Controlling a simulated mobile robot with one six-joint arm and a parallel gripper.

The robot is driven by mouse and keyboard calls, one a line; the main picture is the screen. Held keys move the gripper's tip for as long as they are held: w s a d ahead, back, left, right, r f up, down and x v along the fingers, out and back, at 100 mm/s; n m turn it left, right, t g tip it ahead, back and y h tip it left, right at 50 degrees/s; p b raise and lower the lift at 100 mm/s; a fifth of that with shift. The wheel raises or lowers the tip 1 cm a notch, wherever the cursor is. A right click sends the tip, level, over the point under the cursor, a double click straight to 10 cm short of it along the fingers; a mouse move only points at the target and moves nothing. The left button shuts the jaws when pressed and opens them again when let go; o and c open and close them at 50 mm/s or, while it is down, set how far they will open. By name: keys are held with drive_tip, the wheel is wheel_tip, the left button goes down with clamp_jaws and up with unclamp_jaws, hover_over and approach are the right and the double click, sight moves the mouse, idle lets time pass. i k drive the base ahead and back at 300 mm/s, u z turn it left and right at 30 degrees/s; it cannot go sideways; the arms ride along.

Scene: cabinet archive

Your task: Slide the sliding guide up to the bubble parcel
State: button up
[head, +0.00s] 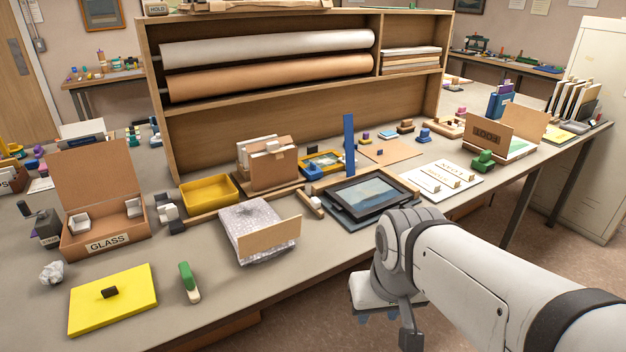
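The bubble parcel (238,215), a flat pack in clear bubble wrap, lies near the front middle of the table in the head view. A tan board (269,241) leans across its front right side and hides part of it. A short wooden bar with a pale knob, which looks like the sliding guide (308,201), stands to the right of the parcel with a gap between them. A long wooden rail (212,208) runs behind the parcel. My gripper (386,318) hangs in front of the table edge, right of the guide and apart from it. Its finger opening is unclear.
A framed tablet-like picture (372,194) lies right of the guide. A yellow tray (208,190) and a cardboard file box (268,163) stand behind the rail. A GLASS box (103,215), yellow pad (113,300) and green-handled tool (189,281) are left. The front strip of table is mostly bare.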

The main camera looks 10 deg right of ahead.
sight(314, 205)
drive_tip(key=u, duration=0.15)
drive_tip(key=i, duration=0.9)
drive_tip(key=z, duration=0.05)
